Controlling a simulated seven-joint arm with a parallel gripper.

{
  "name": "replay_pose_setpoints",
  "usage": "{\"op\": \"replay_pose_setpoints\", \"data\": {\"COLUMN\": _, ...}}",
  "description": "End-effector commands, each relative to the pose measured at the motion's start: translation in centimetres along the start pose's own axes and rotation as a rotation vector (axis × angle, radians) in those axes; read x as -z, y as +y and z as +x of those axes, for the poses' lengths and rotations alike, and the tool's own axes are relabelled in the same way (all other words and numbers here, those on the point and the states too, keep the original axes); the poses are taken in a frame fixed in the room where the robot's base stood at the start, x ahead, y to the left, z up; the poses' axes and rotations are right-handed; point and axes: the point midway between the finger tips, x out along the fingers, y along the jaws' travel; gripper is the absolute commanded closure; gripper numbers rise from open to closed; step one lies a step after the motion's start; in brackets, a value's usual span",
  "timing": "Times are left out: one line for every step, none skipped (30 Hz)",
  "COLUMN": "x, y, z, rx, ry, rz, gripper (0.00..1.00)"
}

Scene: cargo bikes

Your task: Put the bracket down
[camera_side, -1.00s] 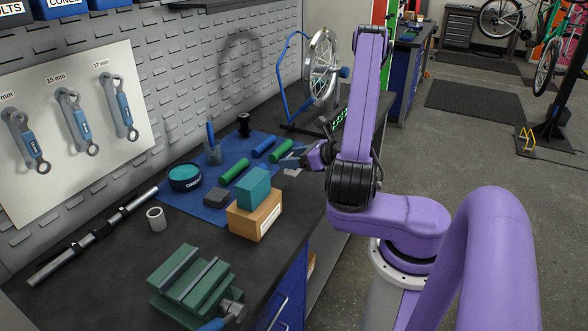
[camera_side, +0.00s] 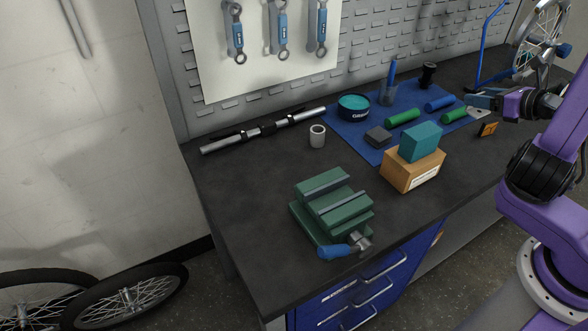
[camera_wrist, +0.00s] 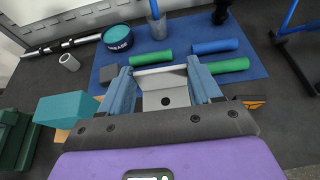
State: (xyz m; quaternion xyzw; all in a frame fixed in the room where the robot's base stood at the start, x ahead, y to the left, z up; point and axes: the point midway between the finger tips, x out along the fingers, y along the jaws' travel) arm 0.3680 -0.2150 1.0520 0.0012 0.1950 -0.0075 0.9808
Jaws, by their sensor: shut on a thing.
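The bracket (camera_wrist: 152,99) is a pale grey metal piece with a bent edge and a dark round hole. In the wrist view it sits between the two blue fingers of my gripper (camera_wrist: 161,74), which is shut on it. In the side view my gripper (camera_side: 478,97) is low over the right end of the blue mat (camera_side: 352,134), and a pale part of the bracket (camera_side: 478,112) shows just below the fingers. I cannot tell whether the bracket touches the mat.
Green grips (camera_side: 403,117) and a blue grip (camera_side: 439,103) lie near my gripper. A teal block (camera_side: 420,142) stands on a wooden box (camera_side: 398,171). An orange-and-black item (camera_side: 488,129) lies close by. A green vise (camera_side: 325,205) is at the front. A wheel stand (camera_side: 490,45) rises behind.

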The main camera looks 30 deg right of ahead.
Motion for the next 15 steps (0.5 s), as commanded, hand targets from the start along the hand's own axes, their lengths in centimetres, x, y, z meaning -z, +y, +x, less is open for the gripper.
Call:
{"op": "replay_pose_setpoints", "data": {"x": -0.9, "y": 0.0, "z": -0.4, "rx": 0.003, "ry": -0.002, "rz": -0.007, "gripper": 0.73}}
{"op": "replay_pose_setpoints", "data": {"x": -1.3, "y": 0.0, "z": -0.6, "rx": 0.004, "ry": -0.002, "rz": -0.008, "gripper": 0.73}}
{"op": "replay_pose_setpoints", "data": {"x": -1.6, "y": 0.0, "z": -0.7, "rx": 0.002, "ry": -0.002, "rz": -0.005, "gripper": 0.73}}
{"op": "replay_pose_setpoints", "data": {"x": -1.9, "y": -0.1, "z": -0.8, "rx": 0.002, "ry": -0.002, "rz": -0.005, "gripper": 0.73}}
{"op": "replay_pose_setpoints", "data": {"x": -2.2, "y": -0.1, "z": -0.9, "rx": 0.002, "ry": -0.002, "rz": -0.004, "gripper": 0.73}}
{"op": "replay_pose_setpoints", "data": {"x": -2.5, "y": 0.0, "z": -1.0, "rx": 0.002, "ry": -0.002, "rz": -0.005, "gripper": 0.73}}
{"op": "replay_pose_setpoints", "data": {"x": -2.8, "y": 0.0, "z": -1.1, "rx": 0.001, "ry": -0.002, "rz": -0.004, "gripper": 0.73}}
{"op": "replay_pose_setpoints", "data": {"x": -3.1, "y": 0.0, "z": -1.3, "rx": 0.001, "ry": -0.002, "rz": -0.006, "gripper": 0.73}}
{"op": "replay_pose_setpoints", "data": {"x": -3.5, "y": 0.0, "z": -1.4, "rx": 0.002, "ry": -0.002, "rz": -0.004, "gripper": 0.73}}
{"op": "replay_pose_setpoints", "data": {"x": -3.8, "y": 0.0, "z": -1.5, "rx": 0.002, "ry": -0.002, "rz": -0.005, "gripper": 0.73}}
{"op": "replay_pose_setpoints", "data": {"x": -3.8, "y": 0.8, "z": -0.9, "rx": -0.025, "ry": -0.001, "rz": -0.01, "gripper": 0.73}}
{"op": "replay_pose_setpoints", "data": {"x": -4.0, "y": 1.5, "z": -0.3, "rx": -0.05, "ry": -0.001, "rz": -0.019, "gripper": 0.73}}
{"op": "replay_pose_setpoints", "data": {"x": -4.1, "y": 2.0, "z": 0.1, "rx": -0.067, "ry": -0.001, "rz": -0.026, "gripper": 0.73}}
{"op": "replay_pose_setpoints", "data": {"x": -4.3, "y": 2.5, "z": 0.5, "rx": -0.084, "ry": -0.001, "rz": -0.033, "gripper": 0.73}}
{"op": "replay_pose_setpoints", "data": {"x": -4.5, "y": 3.3, "z": 1.0, "rx": -0.109, "ry": -0.001, "rz": -0.044, "gripper": 0.73}}
